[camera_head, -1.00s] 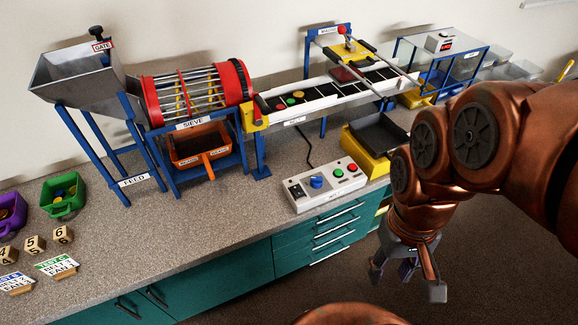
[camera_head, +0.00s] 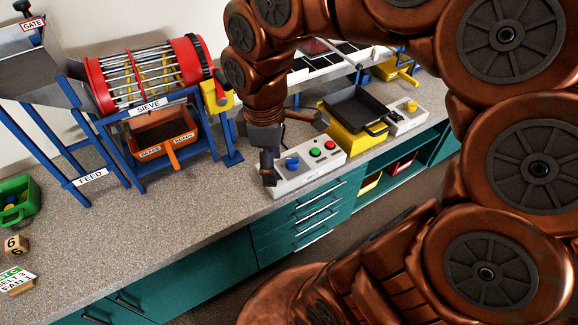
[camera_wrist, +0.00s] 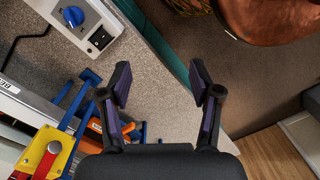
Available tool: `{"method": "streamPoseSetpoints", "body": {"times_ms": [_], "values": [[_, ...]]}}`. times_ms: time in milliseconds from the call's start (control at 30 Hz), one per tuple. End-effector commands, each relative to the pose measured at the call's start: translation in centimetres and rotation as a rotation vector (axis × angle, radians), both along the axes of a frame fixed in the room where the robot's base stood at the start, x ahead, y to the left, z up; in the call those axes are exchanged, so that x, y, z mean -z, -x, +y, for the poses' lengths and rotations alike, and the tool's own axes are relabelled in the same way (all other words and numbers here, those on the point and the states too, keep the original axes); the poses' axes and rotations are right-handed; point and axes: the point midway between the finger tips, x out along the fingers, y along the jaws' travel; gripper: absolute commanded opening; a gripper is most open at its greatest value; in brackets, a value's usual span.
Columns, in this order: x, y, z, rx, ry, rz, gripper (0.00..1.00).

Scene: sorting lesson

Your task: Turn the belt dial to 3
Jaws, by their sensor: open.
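The belt dial is a blue knob (camera_head: 291,162) on the left part of a pale grey control box (camera_head: 322,172) at the counter's front edge. Right of the knob the box has a green and a red button. My gripper (camera_head: 268,167) hangs just left of the knob, over the box's left end. In the wrist view the blue knob (camera_wrist: 73,16) lies at the upper left, outside the fingers. There my gripper (camera_wrist: 158,82) is open and empty, with bare counter between its fingertips. The dial's number marks are too small to read.
The sieve (camera_head: 150,75) stands left of my arm, with an orange bin (camera_head: 163,138) under it. A yellow scale with a black tray (camera_head: 362,110) stands right of the control box. A card (camera_head: 16,281) at lower left reads "BELT 3". Bare counter lies in front of the sieve.

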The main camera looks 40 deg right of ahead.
Motion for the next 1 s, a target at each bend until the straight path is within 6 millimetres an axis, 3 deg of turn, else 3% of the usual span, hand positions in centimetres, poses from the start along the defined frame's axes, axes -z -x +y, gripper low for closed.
{"method": "streamPoseSetpoints", "body": {"times_ms": [33, 200, 433, 600, 1000], "values": [[2.2, -2.0, -1.1, -0.091, -0.017, -0.011, 0.63], [5.8, -7.5, -6.3, -0.376, -0.034, -0.053, 0.63], [10.0, -10.6, -12.1, -0.577, -0.034, -0.061, 0.63], [11.2, -11.0, -13.5, -0.620, -0.031, -0.056, 0.63], [16.3, -10.8, -13.5, -0.623, -0.035, -0.053, 0.63]]}}
